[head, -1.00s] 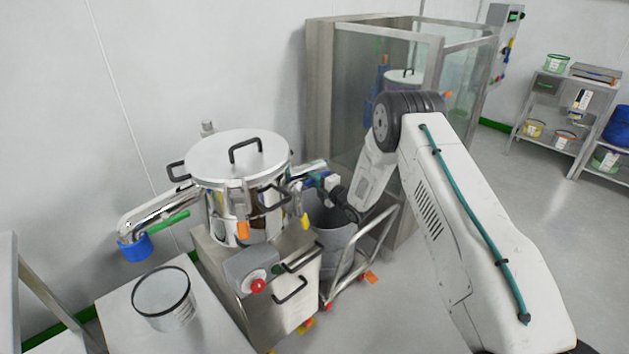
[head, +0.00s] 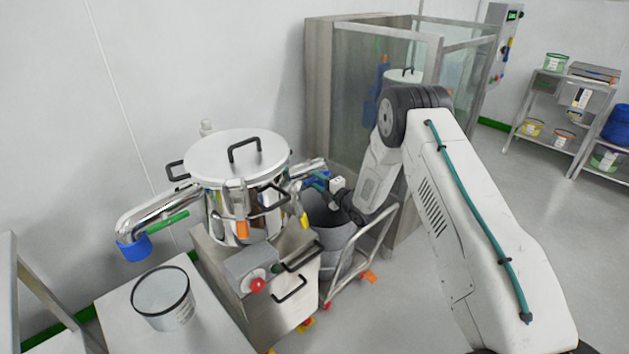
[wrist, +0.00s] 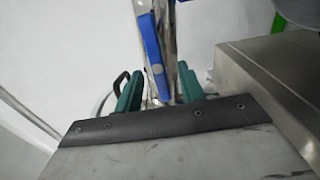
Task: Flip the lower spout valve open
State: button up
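A steel vessel (head: 238,160) with a lid stands on a cart. A steel spout (head: 306,168) leaves its right side, with a blue lever (head: 316,179) by it. In the wrist view the blue lever (wrist: 152,45) runs down along the shiny pipe. My gripper (head: 323,183) is at this spout, and in the wrist view its teal fingers (wrist: 159,90) stand apart on either side of the lever's lower end. I cannot tell whether a finger touches it. A second spout (head: 150,215) on the left has a green handle (head: 168,222) and a blue end (head: 134,248).
A grey bin (head: 332,235) stands below my gripper, beside a trolley frame (head: 362,250). A glass-walled cabinet (head: 375,75) is behind. A control box with a red button (head: 257,285) is on the cart front. A clear container (head: 163,297) stands on the left table. Open floor lies to the right.

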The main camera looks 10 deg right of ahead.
jog(key=v, duration=0.5)
jog(key=shift+s+d, duration=0.1)
jog(key=shift+s, duration=0.1)
